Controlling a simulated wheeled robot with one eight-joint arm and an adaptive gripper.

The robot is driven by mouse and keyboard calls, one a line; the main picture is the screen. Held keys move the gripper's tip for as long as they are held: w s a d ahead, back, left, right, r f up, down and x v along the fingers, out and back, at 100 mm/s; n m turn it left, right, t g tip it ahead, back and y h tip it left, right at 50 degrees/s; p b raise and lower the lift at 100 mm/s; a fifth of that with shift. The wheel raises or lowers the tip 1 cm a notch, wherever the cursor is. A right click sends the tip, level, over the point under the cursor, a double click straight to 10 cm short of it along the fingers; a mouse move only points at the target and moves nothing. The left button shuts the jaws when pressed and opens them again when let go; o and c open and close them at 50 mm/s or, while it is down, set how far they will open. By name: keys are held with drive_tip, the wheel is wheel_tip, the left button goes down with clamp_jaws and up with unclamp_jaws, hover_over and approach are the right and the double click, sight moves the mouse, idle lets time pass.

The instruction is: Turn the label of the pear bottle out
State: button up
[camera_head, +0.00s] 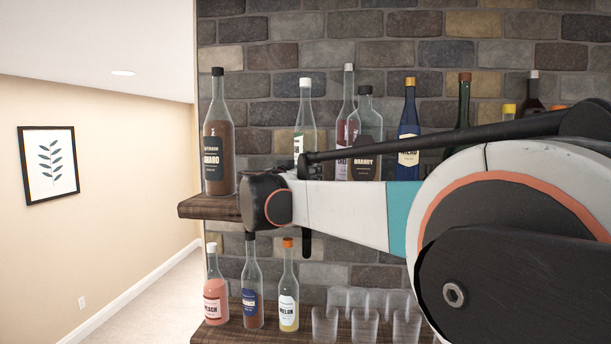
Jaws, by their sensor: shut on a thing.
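The pear bottle appears to be the clear bottle with a white cap (306,115) on the upper shelf (200,206). Its pale label shows at the left side of the glass, so it is turned away to the left, and its name is not fully readable. My arm crosses in front from the right and hides the bottle's lower part. My gripper (303,168) is mostly hidden behind my wrist. Dark parts of it show at the bottle's lower body, and it is shut on the bottle. The fingertips are not clearly visible.
A tall brown bottle (218,130) stands left on the upper shelf. A red bottle (347,105), a brandy bottle (366,130) and a blue bottle (409,120) stand close to the right. Below are the peach bottle (215,290), melon bottle (288,290) and several glasses (365,325).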

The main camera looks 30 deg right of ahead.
drive_tip(key=t+y, duration=0.1)
drive_tip(key=n+t+y, duration=0.1)
drive_tip(key=n+y, duration=0.1)
drive_tip(key=shift+s+d+t, duration=0.2)
drive_tip(key=shift+s+t, duration=0.05)
drive_tip(key=shift+t, duration=0.15)
drive_tip(key=shift+w+a+n+t+y, duration=0.15)
drive_tip(key=shift+n+t+y, duration=1.05)
drive_tip(key=shift+n+y, duration=0.75)
drive_tip(key=o, duration=0.9)
drive_tip(key=shift+m, duration=0.25)
drive_tip(key=m+g+h, duration=0.2)
drive_tip(key=h, duration=0.1)
drive_tip(key=shift+w+a+m+h, duration=0.1)
drive_tip(key=shift+a+m+h, duration=0.1)
drive_tip(key=shift+m+h, duration=0.1)
drive_tip(key=m+g+h, duration=0.3)
drive_tip(key=g+h, duration=0.1)
drive_tip(key=shift+d+m, duration=0.1)
drive_tip(key=shift+m, duration=0.2)
drive_tip(key=shift+d, duration=0.1)
